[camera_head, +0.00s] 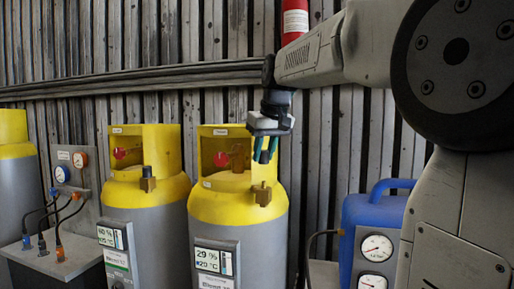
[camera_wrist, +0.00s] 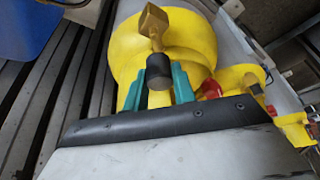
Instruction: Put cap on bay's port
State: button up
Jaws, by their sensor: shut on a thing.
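My gripper (camera_head: 265,150), with teal fingers, points down above the front of the middle yellow-topped cylinder (camera_head: 225,207). In the wrist view my gripper (camera_wrist: 168,82) is shut on a short dark cap (camera_wrist: 161,76) between the fingertips. A brass valve port (camera_head: 262,194) stands out from the cylinder's shoulder just below the fingers. The brass fitting (camera_wrist: 152,24) shows in the wrist view directly beyond the cap, in line with it. I cannot tell whether cap and fitting touch. The cap is mostly hidden by the fingers in the head view.
A second yellow-topped cylinder (camera_head: 149,207) with its own fitting (camera_head: 148,180) stands to the left. Gauges and hoses on a panel (camera_head: 82,175) are further left. A blue tank (camera_head: 372,208) with gauges stands right. A corrugated wall (camera_head: 140,40) closes the back.

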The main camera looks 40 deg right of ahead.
aim_at(261, 187)
jog(key=shift+w+r, duration=0.15)
jog(key=shift+r, duration=0.15)
jog(key=shift+a+f, duration=0.1)
jog(key=shift+a, duration=0.05)
jog(key=shift+d+f, duration=0.15)
jog(key=shift+f, duration=0.85)
jog(key=shift+d+f, duration=0.15)
jog(key=shift+f, duration=0.85)
jog(key=shift+a, duration=0.1)
jog(key=shift+f, duration=1.45)
jog(key=o, duration=1)
